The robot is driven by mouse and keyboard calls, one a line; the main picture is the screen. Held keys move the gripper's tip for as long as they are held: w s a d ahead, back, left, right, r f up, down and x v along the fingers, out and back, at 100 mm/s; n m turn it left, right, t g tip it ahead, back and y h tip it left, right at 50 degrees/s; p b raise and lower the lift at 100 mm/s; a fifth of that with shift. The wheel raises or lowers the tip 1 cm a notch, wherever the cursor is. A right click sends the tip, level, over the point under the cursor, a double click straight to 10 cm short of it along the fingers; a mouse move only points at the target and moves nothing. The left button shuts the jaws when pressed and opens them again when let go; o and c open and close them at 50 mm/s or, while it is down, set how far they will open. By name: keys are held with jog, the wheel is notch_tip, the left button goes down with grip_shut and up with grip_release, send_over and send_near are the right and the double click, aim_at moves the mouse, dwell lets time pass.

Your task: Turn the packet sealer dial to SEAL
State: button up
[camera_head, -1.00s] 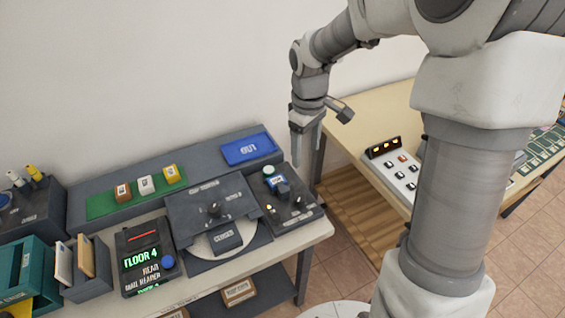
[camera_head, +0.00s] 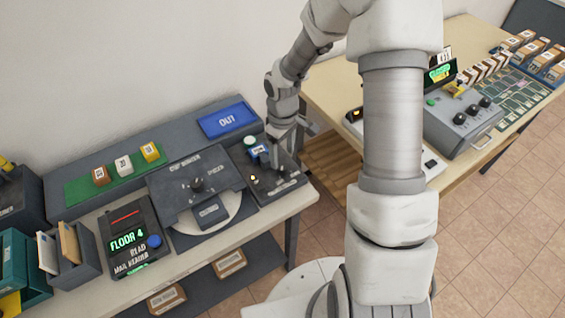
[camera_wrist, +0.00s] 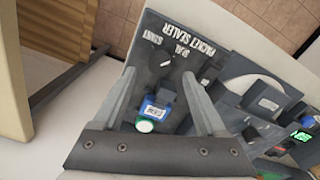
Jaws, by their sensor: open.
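The packet sealer (camera_wrist: 180,45) is a dark grey panel; in the head view it (camera_head: 262,185) stands at the right end of the near bench. Its dark dial (camera_wrist: 160,58) sits beside the printed words SEAL and START; I cannot tell its exact setting.
A machine with a round pale plate (camera_head: 222,222) stands left of the sealer, beside the FLOOR 4 mail reader (camera_head: 130,240). A blue OUT tray (camera_head: 227,119) lies on the ledge behind. A second table (camera_head: 460,75) with control boxes is to the right, across a gap.

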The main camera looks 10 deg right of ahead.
aim_at(282, 165)
jog(key=shift+f, duration=2.15)
grip_shut()
